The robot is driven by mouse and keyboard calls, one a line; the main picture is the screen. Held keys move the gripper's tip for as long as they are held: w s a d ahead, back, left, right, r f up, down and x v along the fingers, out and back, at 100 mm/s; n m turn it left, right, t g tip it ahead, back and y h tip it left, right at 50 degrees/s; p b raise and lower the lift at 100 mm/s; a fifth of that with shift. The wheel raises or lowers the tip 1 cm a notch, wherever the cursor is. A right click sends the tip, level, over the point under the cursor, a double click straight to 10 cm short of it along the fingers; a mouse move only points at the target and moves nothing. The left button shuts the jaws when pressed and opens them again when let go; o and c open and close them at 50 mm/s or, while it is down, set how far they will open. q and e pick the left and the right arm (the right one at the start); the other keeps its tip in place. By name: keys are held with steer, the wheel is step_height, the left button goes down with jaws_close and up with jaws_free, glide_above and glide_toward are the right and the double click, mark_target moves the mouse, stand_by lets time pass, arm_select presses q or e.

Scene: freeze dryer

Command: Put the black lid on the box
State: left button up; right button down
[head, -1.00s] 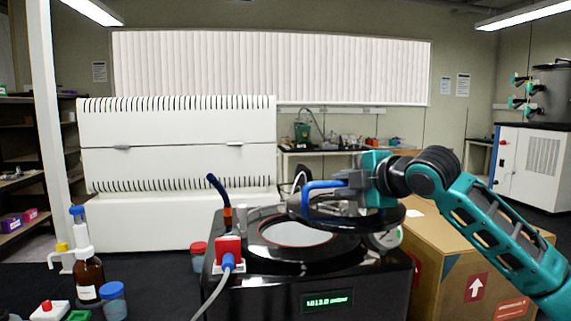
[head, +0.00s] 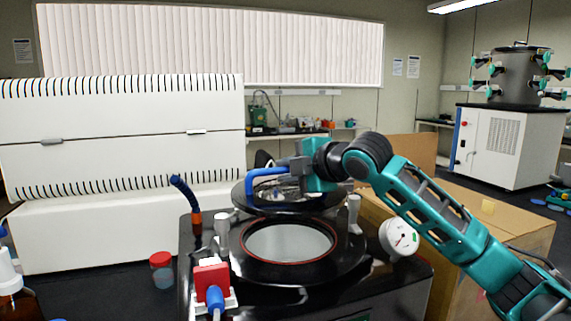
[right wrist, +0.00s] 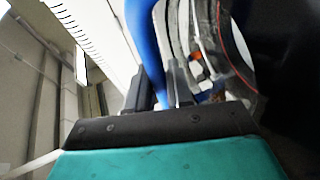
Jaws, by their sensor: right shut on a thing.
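The black lid (head: 305,210) is a glossy round disc with a blue bar handle (head: 258,174). My right gripper (head: 292,164) is shut on this handle. In the right wrist view, the blue handle (right wrist: 145,45) stands between the two dark fingers, with part of the lid's curved rim at the right. In the head view the lid appears behind the black machine's round opening (head: 285,245), clear of it. I cannot tell its exact height. The cardboard box (head: 520,222) stands to the right of the machine, partly hidden by my right arm. My left gripper is out of view.
The machine carries a red switch block (head: 211,279), a dark blue hose (head: 183,190), grey posts and a white gauge (head: 398,238). A red-capped jar (head: 162,270) stands left of it.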

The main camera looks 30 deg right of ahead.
steer(key=shift+f, duration=2.8)
step_height(320, 180, down, 2)
steer(key=shift+f+b, duration=0.1)
steer(key=shift+b, duration=0.6)
steer(key=shift+p, duration=0.4)
steer(key=shift+f, duration=0.7)
